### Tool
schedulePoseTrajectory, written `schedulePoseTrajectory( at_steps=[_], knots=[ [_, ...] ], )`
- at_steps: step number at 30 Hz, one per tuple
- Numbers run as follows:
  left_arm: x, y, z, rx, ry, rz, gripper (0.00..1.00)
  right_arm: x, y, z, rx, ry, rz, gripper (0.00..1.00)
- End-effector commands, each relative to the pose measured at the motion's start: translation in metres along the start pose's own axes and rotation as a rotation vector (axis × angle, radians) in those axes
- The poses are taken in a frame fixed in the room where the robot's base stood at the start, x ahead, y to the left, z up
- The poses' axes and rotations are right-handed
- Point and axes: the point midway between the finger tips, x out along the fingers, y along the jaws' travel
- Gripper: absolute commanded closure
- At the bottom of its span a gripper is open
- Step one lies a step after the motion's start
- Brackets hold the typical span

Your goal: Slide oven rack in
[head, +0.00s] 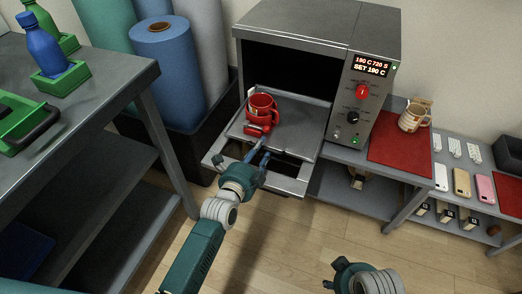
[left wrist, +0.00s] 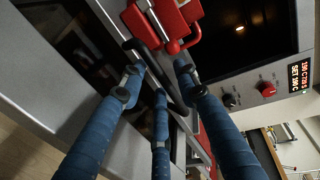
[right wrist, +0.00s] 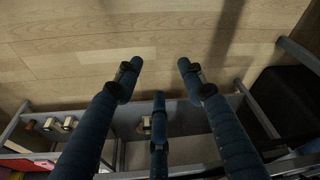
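The oven (head: 315,40) stands open, and its rack (head: 292,135) is pulled out in front of the dark cavity. A red mug (head: 262,107) in a red press sits on the rack; it also shows at the top of the left wrist view (left wrist: 172,15). My left gripper (head: 258,158) is at the rack's front edge. In the left wrist view its fingers (left wrist: 158,85) are spread, with a dark handle bar (left wrist: 140,52) near the fingertips; I cannot tell whether they touch it. My right gripper (right wrist: 160,75) is open and empty above the floor.
The opened oven door (head: 290,183) lies below the rack. A control panel (head: 364,95) is right of the cavity. A tan mug (head: 414,117) stands on a red mat (head: 390,150) at right. A grey table (head: 100,90) with bottles is at left. The floor between is clear.

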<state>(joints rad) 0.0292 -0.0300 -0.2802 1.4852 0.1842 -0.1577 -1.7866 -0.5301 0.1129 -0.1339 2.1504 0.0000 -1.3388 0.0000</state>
Motion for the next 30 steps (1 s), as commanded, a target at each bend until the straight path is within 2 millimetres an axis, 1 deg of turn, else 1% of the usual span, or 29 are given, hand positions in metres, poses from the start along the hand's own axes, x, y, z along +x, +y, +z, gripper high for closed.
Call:
schedulePoseTrajectory(
  at_steps=[1, 4, 12, 13, 15, 17, 18, 26, 30],
  knots=[
    [0.005, 0.0, 0.0, 0.0, 0.0, -0.001, 0.69, -0.003, 0.0, -0.001, 0.0, 0.003, 0.001, 0.6],
    [0.009, 0.0, -0.001, 0.0, 0.001, 0.0, 0.69, -0.009, 0.001, -0.002, 0.001, 0.005, 0.001, 0.6],
    [0.011, 0.0, -0.001, 0.0, 0.001, 0.0, 0.69, -0.011, 0.001, -0.002, 0.001, 0.005, 0.001, 0.6],
    [0.011, 0.0, -0.001, 0.0, 0.001, 0.0, 0.71, -0.011, 0.001, -0.002, 0.001, 0.005, 0.001, 0.6],
    [0.01, 0.0, 0.0, 0.0, 0.001, 0.0, 0.85, -0.011, 0.001, -0.002, 0.001, 0.005, 0.001, 0.6],
    [0.01, 0.0, 0.0, 0.0, 0.001, 0.0, 0.96, -0.011, 0.001, -0.002, 0.001, 0.005, 0.001, 0.6],
    [0.01, 0.0, 0.0, 0.0, 0.001, 0.0, 1.0, -0.011, 0.001, -0.002, 0.001, 0.005, 0.001, 0.6],
    [0.011, -0.001, 0.0, 0.0, 0.0, -0.001, 1.0, -0.01, 0.001, -0.002, 0.001, 0.005, 0.001, 0.6],
    [0.017, -0.003, 0.0, 0.001, 0.0, -0.003, 1.0, -0.01, 0.001, 0.001, 0.002, -0.003, 0.002, 0.6]
  ],
)
